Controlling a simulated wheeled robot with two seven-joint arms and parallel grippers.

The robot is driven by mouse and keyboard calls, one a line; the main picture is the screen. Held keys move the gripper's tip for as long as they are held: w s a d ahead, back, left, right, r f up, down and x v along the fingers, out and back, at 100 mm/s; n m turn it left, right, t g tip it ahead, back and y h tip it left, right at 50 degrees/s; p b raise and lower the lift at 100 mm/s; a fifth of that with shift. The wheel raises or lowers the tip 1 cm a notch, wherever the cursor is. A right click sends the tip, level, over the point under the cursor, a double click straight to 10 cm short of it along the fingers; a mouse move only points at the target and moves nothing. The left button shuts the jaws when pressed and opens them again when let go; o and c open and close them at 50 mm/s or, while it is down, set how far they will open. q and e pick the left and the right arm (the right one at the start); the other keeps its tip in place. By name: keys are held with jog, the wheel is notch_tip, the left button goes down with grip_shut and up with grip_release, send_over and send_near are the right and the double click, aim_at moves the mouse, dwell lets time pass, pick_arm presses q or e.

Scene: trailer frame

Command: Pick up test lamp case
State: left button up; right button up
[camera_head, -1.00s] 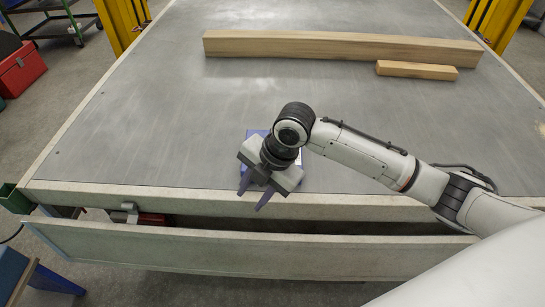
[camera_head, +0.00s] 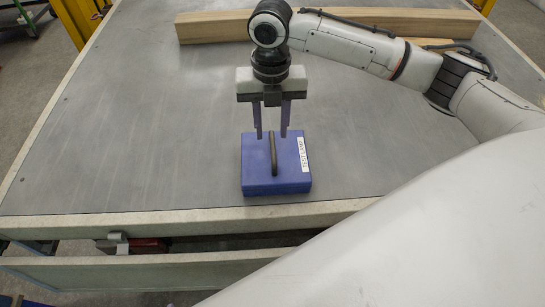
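The test lamp case (camera_head: 257,174) is a blue box with a dark handle on top and a white label that reads roughly "TEST LAMP". It lies on the grey trailer bed near the front edge. My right gripper (camera_head: 272,136) points down just above the far part of the case. Its two purple fingers are apart, one on each side of the line of the handle, and nothing is held between them. I cannot tell how far above the case the fingertips are. My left gripper is not in view.
A long wooden beam (camera_head: 215,27) lies across the bed behind my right arm, with a shorter wood piece (camera_head: 436,42) partly hidden by the arm. The front board (camera_head: 60,273) hangs lower, beyond the bed's edge. The bed left of the case is clear.

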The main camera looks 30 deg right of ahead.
aim_at(273, 146)
jog(key=shift+w+d+f, duration=0.1)
jog(key=shift+d+f, duration=0.05)
jog(key=shift+f, duration=1.4)
jog(key=shift+d+f, duration=0.15)
jog(key=shift+f, duration=1.35)
grip_shut()
jog(key=shift+r, duration=0.1)
